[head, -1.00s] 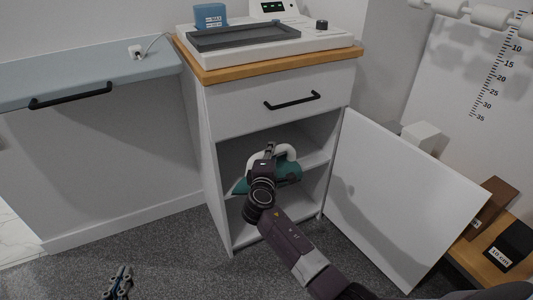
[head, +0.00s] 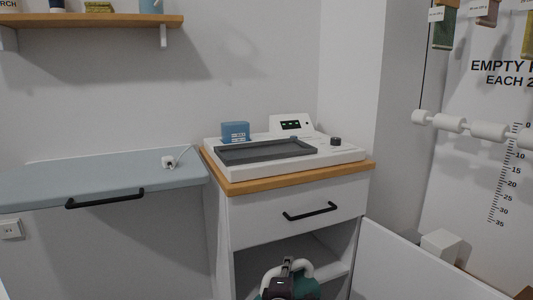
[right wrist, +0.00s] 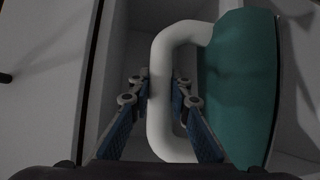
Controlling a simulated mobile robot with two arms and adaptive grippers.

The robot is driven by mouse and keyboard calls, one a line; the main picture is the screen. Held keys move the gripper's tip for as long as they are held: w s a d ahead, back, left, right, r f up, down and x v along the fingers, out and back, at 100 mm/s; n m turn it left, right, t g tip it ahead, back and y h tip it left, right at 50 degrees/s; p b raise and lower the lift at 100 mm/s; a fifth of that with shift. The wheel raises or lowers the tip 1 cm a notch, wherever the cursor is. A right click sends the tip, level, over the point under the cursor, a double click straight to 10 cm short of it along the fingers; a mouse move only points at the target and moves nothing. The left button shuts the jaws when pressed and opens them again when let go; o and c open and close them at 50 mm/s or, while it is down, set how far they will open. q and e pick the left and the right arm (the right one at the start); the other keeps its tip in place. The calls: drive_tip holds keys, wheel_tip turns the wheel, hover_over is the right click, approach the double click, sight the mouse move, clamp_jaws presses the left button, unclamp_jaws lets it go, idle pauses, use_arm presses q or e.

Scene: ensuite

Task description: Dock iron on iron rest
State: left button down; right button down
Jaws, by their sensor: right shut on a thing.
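The iron has a teal body (head: 308,288) and a white looped handle (head: 303,268). It is at the bottom edge of the head view, in the cabinet's open compartment. In the right wrist view, my right gripper (right wrist: 160,100) has its fingers on both sides of the white handle, with the teal body (right wrist: 235,85) to the right. The gripper (head: 287,265) also shows in the head view, shut on the handle. The iron rest appears to be the dark grey shallow tray (head: 265,151) on a white station (head: 340,158) on the cabinet top. My left gripper is out of view.
A blue container (head: 235,131) stands behind the tray. The wood-edged cabinet top (head: 300,178) and closed drawer (head: 295,205) lie above the compartment. The open white door (head: 410,268) stands at right.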

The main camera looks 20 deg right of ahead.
drive_tip(key=shift+a+r, duration=0.1)
drive_tip(key=shift+r, duration=0.2)
